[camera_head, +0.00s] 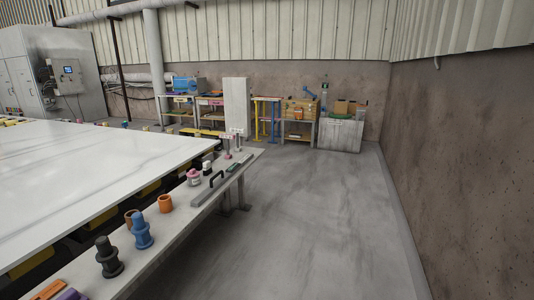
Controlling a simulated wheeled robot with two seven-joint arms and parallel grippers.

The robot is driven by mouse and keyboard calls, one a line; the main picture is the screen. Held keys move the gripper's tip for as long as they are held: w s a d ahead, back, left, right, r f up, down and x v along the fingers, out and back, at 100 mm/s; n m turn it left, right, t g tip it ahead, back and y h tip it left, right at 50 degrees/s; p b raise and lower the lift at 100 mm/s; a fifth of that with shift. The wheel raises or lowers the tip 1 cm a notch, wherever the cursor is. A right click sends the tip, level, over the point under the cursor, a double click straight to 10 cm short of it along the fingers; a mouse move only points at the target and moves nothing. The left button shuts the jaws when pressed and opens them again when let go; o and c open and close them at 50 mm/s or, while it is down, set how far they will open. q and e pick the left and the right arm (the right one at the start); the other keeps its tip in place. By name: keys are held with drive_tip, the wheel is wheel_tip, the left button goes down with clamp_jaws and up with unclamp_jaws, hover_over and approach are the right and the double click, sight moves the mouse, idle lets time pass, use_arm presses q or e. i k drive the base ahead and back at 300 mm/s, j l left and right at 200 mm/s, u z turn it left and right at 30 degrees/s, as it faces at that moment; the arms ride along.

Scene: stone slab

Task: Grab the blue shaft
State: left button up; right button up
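The blue shaft (141,232) stands upright on a narrow grey shelf (178,218) that runs along the right side of the big white stone slab (70,170). It is stepped, with a wider flange around its middle. A dark grey shaft (108,258) of similar shape stands nearer to me, just left of it. An orange ring-shaped part (131,218) is behind the blue shaft, partly hidden by it. Neither of my grippers shows in the head view.
Beyond the shaft, the shelf holds an orange cylinder (165,204), a pink-and-white container (193,177) and a grey bar with a black handle (209,189). Purple and orange items lie at the near end. The floor (310,220) to the right is clear, up to a brown wall (460,170).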

sight(141, 229)
drive_tip(key=i+u, duration=0.25)
drive_tip(key=i, duration=0.25)
drive_tip(key=i+l+u, duration=0.25)
drive_tip(key=i, duration=0.2)
